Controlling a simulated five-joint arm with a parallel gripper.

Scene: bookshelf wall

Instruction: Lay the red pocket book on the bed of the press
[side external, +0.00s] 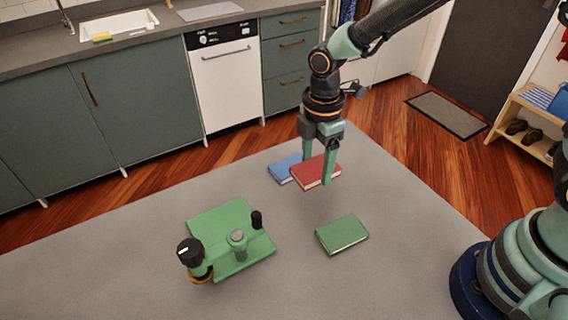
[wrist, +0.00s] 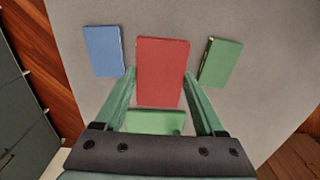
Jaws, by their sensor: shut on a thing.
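My gripper (side external: 317,168) is shut on the red pocket book (side external: 312,174), one finger at each side. The book is held roughly flat and appears to be above the table. In the wrist view the red book (wrist: 162,70) lies between the two green fingers (wrist: 160,92). The green press (side external: 213,222) stands at the lower left of my gripper in the side view, with a black-knobbed part, a grey cap and a black upright handle. Its bed is partly hidden by these parts. A green patch (wrist: 155,122) below the book in the wrist view may be the press.
A blue book (side external: 284,167) lies behind the red one, partly covered in the side view; it also shows in the wrist view (wrist: 103,51). A green book (side external: 342,235) lies to the right of the press. The grey table (side external: 130,265) is otherwise clear.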

